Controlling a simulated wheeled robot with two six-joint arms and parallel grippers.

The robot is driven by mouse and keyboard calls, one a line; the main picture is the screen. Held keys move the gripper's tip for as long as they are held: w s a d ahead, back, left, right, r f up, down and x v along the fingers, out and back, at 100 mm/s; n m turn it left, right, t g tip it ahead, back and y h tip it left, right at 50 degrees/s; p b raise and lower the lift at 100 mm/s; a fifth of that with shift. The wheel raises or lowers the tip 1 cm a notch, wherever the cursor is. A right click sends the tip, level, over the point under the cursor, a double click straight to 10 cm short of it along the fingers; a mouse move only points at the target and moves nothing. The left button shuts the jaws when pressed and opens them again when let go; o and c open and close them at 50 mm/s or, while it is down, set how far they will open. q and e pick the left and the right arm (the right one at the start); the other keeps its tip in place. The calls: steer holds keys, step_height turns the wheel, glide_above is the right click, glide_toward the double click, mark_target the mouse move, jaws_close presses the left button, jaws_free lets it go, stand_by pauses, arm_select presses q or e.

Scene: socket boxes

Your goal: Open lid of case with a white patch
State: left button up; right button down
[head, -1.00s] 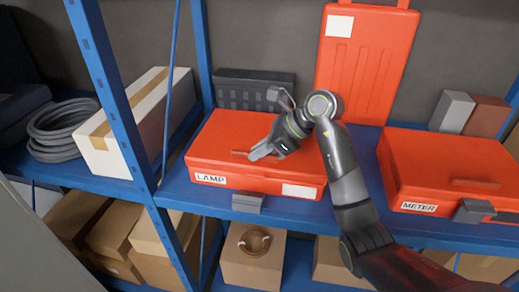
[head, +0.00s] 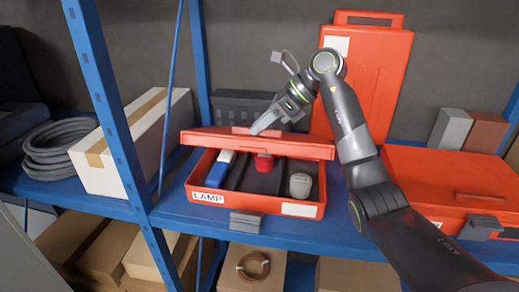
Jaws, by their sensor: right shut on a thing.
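The red LAMP case (head: 256,206) with a white patch (head: 299,210) on its front right sits on the blue shelf. Its lid (head: 300,146) is partly raised and tilted, hinged at the back. My right gripper (head: 262,126) is shut on the lid's handle (head: 241,131). Inside the case are a blue-and-white item (head: 220,168), a red item (head: 264,162) and a grey round-topped item (head: 300,185). The latch (head: 245,221) hangs down at the front. My left gripper is not in view.
A second red case (head: 440,185) lies at right, partly behind my right arm. A dark bin (head: 238,106) is at the back. A blue post (head: 108,100) and a white box (head: 130,145) are at left.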

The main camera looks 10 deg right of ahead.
steer(key=shift+w+d+r, duration=0.3)
steer(key=shift+w+r, duration=0.35)
steer(key=shift+w, duration=0.05)
steer(key=shift+w+d+r, duration=0.3)
steer(key=shift+w+r, duration=0.35)
steer(key=c, duration=1.5)
jaws_free()
steer(key=shift+w+f, duration=0.1)
steer(key=shift+f, duration=0.05)
steer(key=shift+o, duration=0.3)
steer(key=shift+w+f, duration=0.1)
steer(key=shift+w, duration=0.15)
steer(key=shift+s, duration=0.1)
